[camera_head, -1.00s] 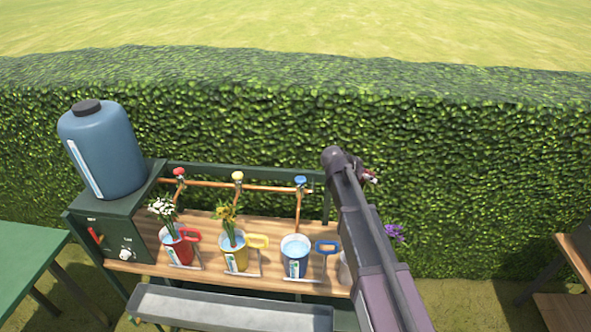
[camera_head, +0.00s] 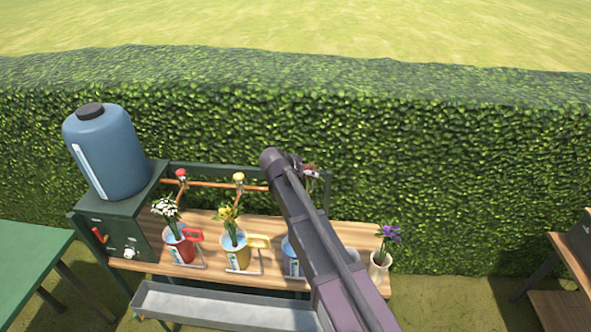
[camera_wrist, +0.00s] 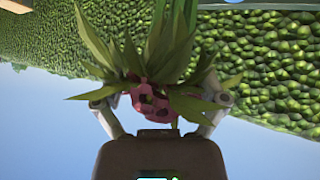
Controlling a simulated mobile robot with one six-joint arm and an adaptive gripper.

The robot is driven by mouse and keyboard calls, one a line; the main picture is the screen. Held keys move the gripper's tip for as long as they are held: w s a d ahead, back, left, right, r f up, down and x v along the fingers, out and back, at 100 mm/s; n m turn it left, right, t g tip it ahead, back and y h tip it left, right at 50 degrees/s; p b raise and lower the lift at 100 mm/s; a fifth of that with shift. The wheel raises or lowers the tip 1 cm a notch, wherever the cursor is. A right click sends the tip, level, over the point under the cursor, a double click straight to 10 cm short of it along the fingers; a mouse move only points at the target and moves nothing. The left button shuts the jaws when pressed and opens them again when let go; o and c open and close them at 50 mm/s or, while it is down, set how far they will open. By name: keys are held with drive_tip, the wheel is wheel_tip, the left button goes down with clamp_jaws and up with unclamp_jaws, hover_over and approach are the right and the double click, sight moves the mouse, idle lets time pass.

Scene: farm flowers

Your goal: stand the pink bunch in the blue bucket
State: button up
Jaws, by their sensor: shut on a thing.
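My gripper (camera_wrist: 160,103) is shut on the pink bunch (camera_wrist: 152,92) in the wrist view. The bunch has a pinkish-red part with dark spots between the fingers and long green leaves spreading from it. In the head view only a small reddish bit shows beside the end of my arm, above the stand, and the fingers are mostly hidden. The blue bucket (camera_head: 289,262) stands on the wooden stand, with only its left side showing. My arm covers the rest of it. The gripper is apart from the bucket, higher and farther back.
A red bucket (camera_head: 180,249) with white flowers and a yellow bucket (camera_head: 237,257) with yellow flowers stand left of the blue one. A white pot (camera_head: 379,267) with purple flowers is at the right end. A grey trough (camera_head: 200,306) runs in front; a hedge (camera_head: 440,170) stands behind.

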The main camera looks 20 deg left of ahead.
drive_tip(key=a, duration=0.1)
drive_tip(key=s+a, duration=0.1)
drive_tip(key=shift+s+a+r+n, duration=0.3)
drive_tip(key=shift+a+r, duration=0.05)
drive_tip(key=shift+a, duration=0.05)
drive_tip(key=shift+f, duration=0.2)
wheel_tip(320, 180, down, 22)
drive_tip(key=b, duration=2.2)
drive_tip(key=shift+f, duration=0.15)
idle(0.9)
idle(0.4)
drive_tip(key=o, duration=1)
drive_tip(key=shift+c, duration=0.2)
